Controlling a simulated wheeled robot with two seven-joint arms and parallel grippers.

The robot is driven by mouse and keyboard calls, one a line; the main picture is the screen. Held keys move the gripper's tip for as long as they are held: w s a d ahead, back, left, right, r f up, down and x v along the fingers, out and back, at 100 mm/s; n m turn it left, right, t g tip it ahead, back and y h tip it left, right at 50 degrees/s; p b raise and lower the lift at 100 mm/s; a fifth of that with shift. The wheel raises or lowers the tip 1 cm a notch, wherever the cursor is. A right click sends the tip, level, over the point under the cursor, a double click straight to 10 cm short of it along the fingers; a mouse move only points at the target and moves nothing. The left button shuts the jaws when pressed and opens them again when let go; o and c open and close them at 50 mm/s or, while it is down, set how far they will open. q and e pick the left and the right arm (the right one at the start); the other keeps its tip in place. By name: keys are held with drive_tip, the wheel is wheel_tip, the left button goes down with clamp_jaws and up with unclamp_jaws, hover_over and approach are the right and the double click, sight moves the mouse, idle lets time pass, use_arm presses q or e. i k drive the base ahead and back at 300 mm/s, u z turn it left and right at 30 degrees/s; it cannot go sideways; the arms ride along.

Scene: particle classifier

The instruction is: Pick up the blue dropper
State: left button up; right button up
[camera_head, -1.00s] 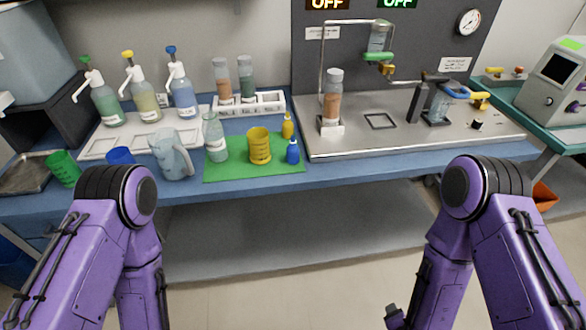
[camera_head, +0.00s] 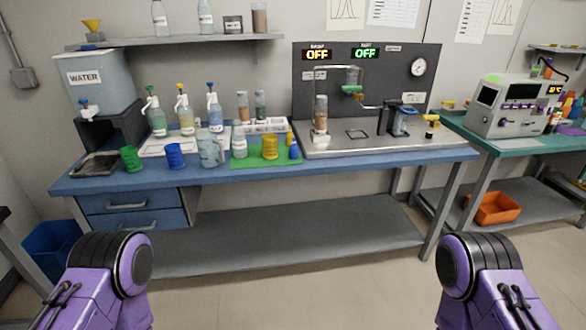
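The blue dropper (camera_head: 294,151) is a small blue bottle near the right edge of the green mat (camera_head: 250,162) on the blue bench. A yellow dropper (camera_head: 290,136) stands just behind it. A yellow beaker (camera_head: 270,147) stands to its left on the mat. Both my purple arms show at the bottom left and bottom right, well in front of the bench and apart from everything on it. Neither gripper is in view.
The blue bench (camera_head: 120,181) also holds a grey pitcher (camera_head: 210,152), green (camera_head: 131,159) and blue (camera_head: 175,156) cups, several pump bottles and a tube rack (camera_head: 268,125). A steel apparatus plate (camera_head: 400,143) lies to the right. The floor before the bench is clear.

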sight(293, 149)
drive_tip(key=z, duration=0.6)
drive_tip(key=i, duration=1.15)
drive_tip(key=u, duration=0.35)
